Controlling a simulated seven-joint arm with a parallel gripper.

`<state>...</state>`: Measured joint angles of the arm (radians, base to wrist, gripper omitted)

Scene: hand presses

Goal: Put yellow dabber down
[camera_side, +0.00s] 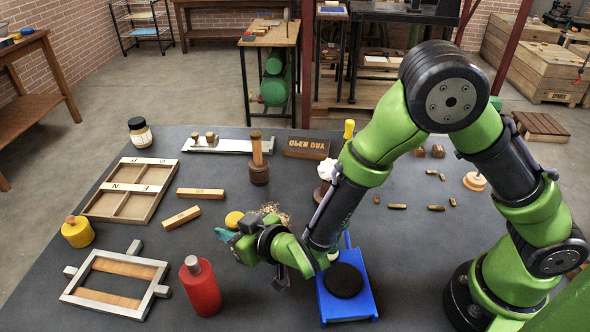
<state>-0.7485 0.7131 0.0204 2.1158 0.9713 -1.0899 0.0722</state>
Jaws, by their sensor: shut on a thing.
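My gripper (232,238) is low over the left middle of the dark table, its hand turned toward the left. It is shut on the yellow dabber (234,219), whose round yellow end shows just behind the fingers. The rest of the dabber is hidden by the hand. A teal piece (223,235) shows at the fingers; I cannot tell what it is. I cannot tell whether the dabber touches the table.
A blue press base with a black disc (344,280) stands right of the hand. Wooden blocks (181,217) lie near a compartment tray (150,165). Table (255,310) is bare in front.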

